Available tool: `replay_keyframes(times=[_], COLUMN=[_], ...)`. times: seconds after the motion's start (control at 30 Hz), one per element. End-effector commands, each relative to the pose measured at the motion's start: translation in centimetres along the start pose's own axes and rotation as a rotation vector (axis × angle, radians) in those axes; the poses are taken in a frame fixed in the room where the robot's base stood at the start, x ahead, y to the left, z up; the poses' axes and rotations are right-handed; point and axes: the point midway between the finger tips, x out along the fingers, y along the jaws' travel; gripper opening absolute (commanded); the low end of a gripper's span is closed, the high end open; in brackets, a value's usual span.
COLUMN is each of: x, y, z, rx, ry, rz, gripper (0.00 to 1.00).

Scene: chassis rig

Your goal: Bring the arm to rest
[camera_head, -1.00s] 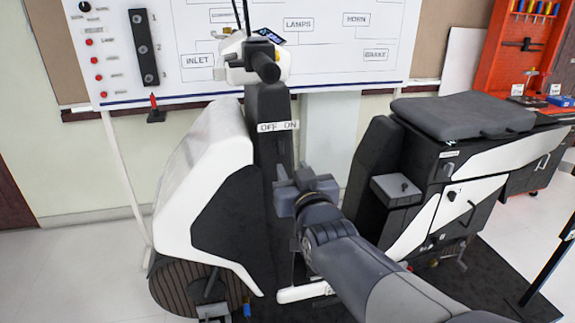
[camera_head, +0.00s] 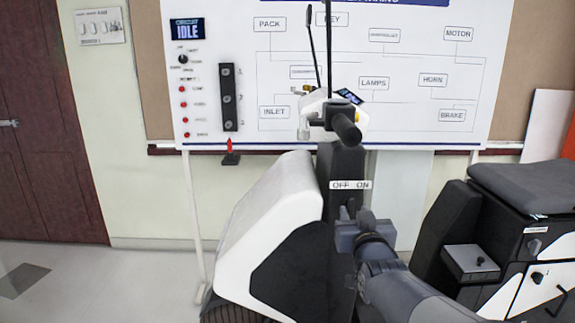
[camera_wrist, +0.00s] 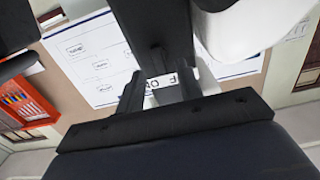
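My arm (camera_head: 405,290) reaches up from the lower right in the head view. My gripper (camera_head: 354,216) is at its end, in front of the dark front column of a white and black scooter rig (camera_head: 270,215), just below the OFF ON label (camera_head: 350,185). In the wrist view, the two fingers of my gripper (camera_wrist: 160,92) stand apart with nothing held between them. Part of the label (camera_wrist: 165,82) shows in the gap, behind the fingers. Whether a finger touches the column cannot be told.
The scooter's handlebar (camera_head: 335,122) rises above the gripper. A seat unit (camera_head: 530,185) stands close on the right. A white circuit board panel (camera_head: 270,60) is behind. Open floor (camera_head: 110,285) lies at left, before a dark red door (camera_head: 50,130).

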Motion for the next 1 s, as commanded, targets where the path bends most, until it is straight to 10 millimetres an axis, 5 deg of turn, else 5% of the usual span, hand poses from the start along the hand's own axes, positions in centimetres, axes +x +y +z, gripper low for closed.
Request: replay_keyframes(times=[0.33,1.0], x=[3.4,1.8], y=[0.0,0.0], z=[0.0,0.0], rx=[0.000,0.000], ry=[0.000,0.002], rz=[0.000,0.000], gripper=[0.35,0.35])
